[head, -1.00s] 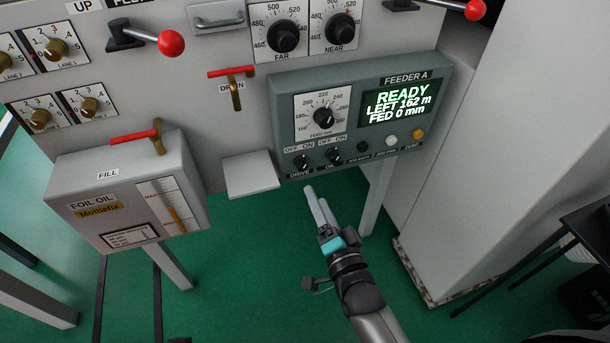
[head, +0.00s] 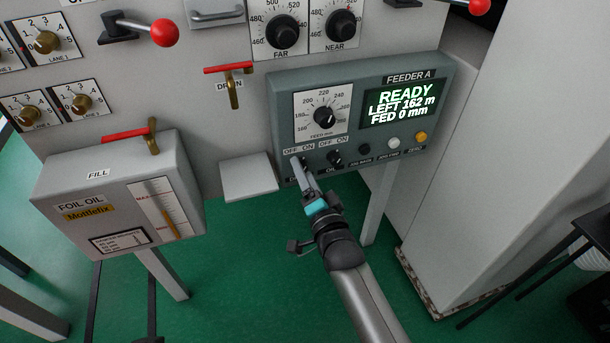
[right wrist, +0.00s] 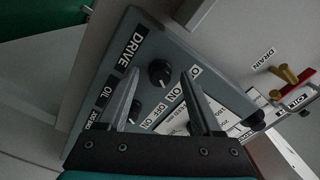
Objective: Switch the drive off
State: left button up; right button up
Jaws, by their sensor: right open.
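The drive switch is a small black knob (right wrist: 159,72) on the grey-green feeder panel (head: 349,146), marked DRIVE, with OFF and ON labels beside it. I cannot clearly read which label it points to. My right gripper (head: 299,164) reaches up to the panel's lower left and hides most of this knob in the head view. In the right wrist view the open, empty fingers (right wrist: 162,76) lie on either side of the knob's line of sight; contact cannot be told. The panel's screen (head: 402,104) reads READY, LEFT 162 m, FED 0 mm. My left gripper is not in view.
The oil knob (head: 335,159) sits close to the right of the drive knob. A black, a white (head: 394,142) and a yellow button (head: 421,136) follow. A grey ledge (head: 249,178) juts out at left, near the foil oil box (head: 120,205). Open green floor lies below.

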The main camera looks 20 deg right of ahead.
jog(key=shift+c, duration=0.4)
grip_shut()
dwell(0.4)
pick_arm(q)
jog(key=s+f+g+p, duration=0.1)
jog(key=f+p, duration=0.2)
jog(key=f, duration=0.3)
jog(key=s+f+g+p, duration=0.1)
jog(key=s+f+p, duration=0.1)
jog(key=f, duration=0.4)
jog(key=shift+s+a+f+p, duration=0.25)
jog(key=shift+p, duration=0.35)
pick_arm(e)
jog(key=shift+n, duration=6)
